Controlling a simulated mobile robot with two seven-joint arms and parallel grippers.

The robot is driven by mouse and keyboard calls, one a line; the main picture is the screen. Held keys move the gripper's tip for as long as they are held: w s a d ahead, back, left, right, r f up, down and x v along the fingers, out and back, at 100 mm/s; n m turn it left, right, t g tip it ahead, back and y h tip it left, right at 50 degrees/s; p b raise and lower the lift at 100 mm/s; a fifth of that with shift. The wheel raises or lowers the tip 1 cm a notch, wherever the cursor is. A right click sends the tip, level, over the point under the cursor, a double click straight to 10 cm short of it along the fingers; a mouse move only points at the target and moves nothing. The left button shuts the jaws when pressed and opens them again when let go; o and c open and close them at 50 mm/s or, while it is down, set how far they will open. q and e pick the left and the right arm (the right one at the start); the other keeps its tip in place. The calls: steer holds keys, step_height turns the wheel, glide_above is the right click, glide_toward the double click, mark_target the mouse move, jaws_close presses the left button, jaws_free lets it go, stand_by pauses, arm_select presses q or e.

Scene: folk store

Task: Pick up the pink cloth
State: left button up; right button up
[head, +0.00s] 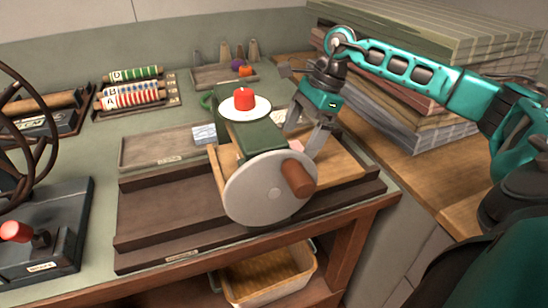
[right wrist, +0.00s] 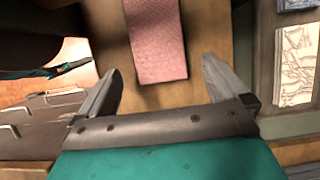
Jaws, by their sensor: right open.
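The pink cloth (right wrist: 158,40) is a flat, textured rectangle lying on a wooden surface in the right wrist view. Its near end shows between the two fingers of my right gripper (right wrist: 161,66), with a gap on each side. In the head view only a small pink patch of the cloth (head: 297,146) shows, behind the crank machine and between the fingers. My right gripper (head: 302,143) is open and empty and points down over the wooden tray (head: 343,166). I cannot tell whether the fingertips touch the tray. My left gripper is not in view.
A green machine with a grey disc (head: 258,193) and wooden handle (head: 298,178) stands close beside the gripper. A white plate (head: 262,105) with a red object (head: 244,99) sits on top. Stacked boards (head: 410,60) stand behind my right arm. Printed rolls (head: 130,97) lie at left.

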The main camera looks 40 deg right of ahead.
steer(key=shift+x, duration=1.45)
steer(key=shift+c, duration=0.4)
